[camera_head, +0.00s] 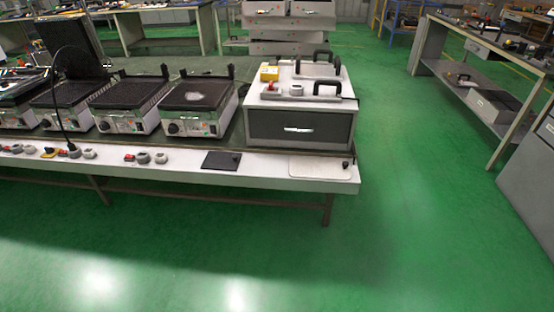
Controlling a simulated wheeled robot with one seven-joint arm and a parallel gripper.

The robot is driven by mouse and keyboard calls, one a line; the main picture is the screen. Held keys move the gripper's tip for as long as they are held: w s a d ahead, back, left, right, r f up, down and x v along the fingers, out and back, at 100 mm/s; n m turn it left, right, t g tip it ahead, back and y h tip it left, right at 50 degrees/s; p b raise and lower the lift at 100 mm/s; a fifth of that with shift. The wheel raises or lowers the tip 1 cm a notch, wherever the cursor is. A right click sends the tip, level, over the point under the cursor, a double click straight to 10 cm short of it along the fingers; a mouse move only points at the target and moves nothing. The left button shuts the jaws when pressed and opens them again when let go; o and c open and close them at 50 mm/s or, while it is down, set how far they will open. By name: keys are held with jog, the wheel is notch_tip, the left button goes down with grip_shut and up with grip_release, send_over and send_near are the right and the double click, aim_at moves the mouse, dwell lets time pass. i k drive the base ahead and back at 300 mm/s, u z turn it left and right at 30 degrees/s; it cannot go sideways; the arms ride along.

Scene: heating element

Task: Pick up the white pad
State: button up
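A thin, flat white pad (318,170) lies on the white front strip of the workbench (190,175), close to its right end. Its pale colour nearly blends with the strip. My gripper is not in view, and nothing is seen touching the pad.
A thin black pad (221,160) lies to its left on the same strip, with several small knobs further left. A cabinet with a dark drawer (300,129) stands just behind the white pad. Several grill-like heating units (198,103) stand left of it. Green floor (400,230) is clear in front and right.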

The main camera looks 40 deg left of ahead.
aim_at(300, 166)
jog(key=u, duration=0.55)
jog(key=i, duration=0.9)
jog(key=u, duration=0.75)
jog(key=i, duration=0.35)
jog(key=u, duration=0.25)
